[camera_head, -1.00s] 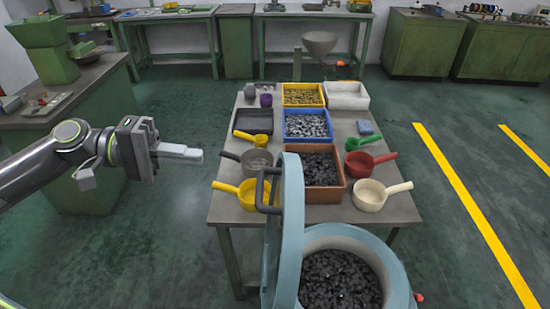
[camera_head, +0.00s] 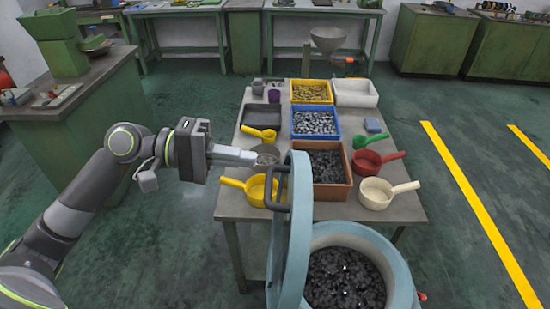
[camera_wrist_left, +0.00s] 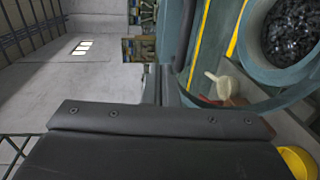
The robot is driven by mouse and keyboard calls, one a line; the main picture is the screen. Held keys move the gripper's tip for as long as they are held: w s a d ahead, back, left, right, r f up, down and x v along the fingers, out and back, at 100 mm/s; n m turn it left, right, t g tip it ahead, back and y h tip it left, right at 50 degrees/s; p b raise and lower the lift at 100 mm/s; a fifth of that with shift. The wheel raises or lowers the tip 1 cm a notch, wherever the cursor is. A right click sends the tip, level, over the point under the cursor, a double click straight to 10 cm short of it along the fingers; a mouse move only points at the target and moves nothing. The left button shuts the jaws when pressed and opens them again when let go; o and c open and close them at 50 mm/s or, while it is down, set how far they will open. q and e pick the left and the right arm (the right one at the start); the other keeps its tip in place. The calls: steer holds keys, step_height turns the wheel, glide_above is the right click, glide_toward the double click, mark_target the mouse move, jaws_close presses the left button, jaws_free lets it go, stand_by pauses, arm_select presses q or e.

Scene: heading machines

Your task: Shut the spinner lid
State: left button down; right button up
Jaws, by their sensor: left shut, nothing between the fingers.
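The spinner is a light-blue round drum (camera_head: 405,272) at the bottom of the head view, full of dark pieces. Its blue lid (camera_head: 293,235) stands upright, open, at the drum's left side. A dark handle (camera_head: 272,190) sticks out from the lid's left face. My left gripper (camera_head: 250,158) is shut and empty, just left of the lid and slightly beyond the handle in the picture; I cannot tell whether it touches the lid. In the left wrist view the drum (camera_wrist_left: 275,75) shows at upper right. My right gripper is not in view.
A table (camera_head: 338,212) behind the spinner holds a yellow bin (camera_head: 311,92), a blue bin (camera_head: 315,122), a brown bin (camera_head: 330,175) and several scoops. A yellow scoop (camera_head: 258,190) lies close to the lid handle. Green floor is free at the right.

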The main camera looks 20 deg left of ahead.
mark_target(293, 165)
arm_select(q)
steer(key=shift+p+x, duration=0.9)
steer(key=shift+x, duration=1.45)
steer(key=shift+w+d+f, duration=0.15)
steer(key=shift+d, duration=0.55)
steer(key=shift+w, duration=0.15)
